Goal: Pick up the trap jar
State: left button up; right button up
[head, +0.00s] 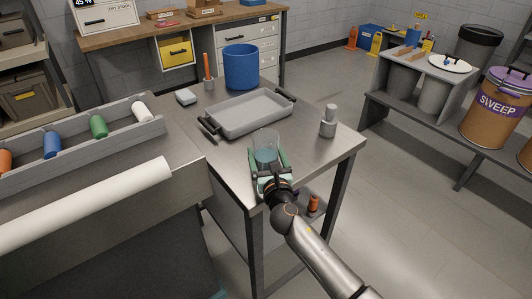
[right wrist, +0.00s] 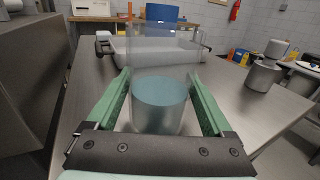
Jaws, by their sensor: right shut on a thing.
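The trap jar (head: 266,141) is a clear cylinder with blue-tinted contents in its lower part. It is at the near edge of the steel table (head: 318,152) and looks upright. My right gripper (head: 269,160) has green fingers, one on each side of the jar, and is shut on it. In the right wrist view the jar (right wrist: 160,100) fills the space between the fingers (right wrist: 160,92). I cannot tell whether its base touches the table. My left gripper is not in view.
A grey tray with black handles (head: 250,113) lies behind the jar. A grey bottle-like vessel (head: 328,122) stands to the right, and a blue bucket (head: 241,67) at the back. A rack with coloured rolls (head: 75,143) is at left. Bare tabletop surrounds the jar.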

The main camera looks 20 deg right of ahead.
jog(key=c, duration=0.6)
jog(key=shift+r, duration=0.1)
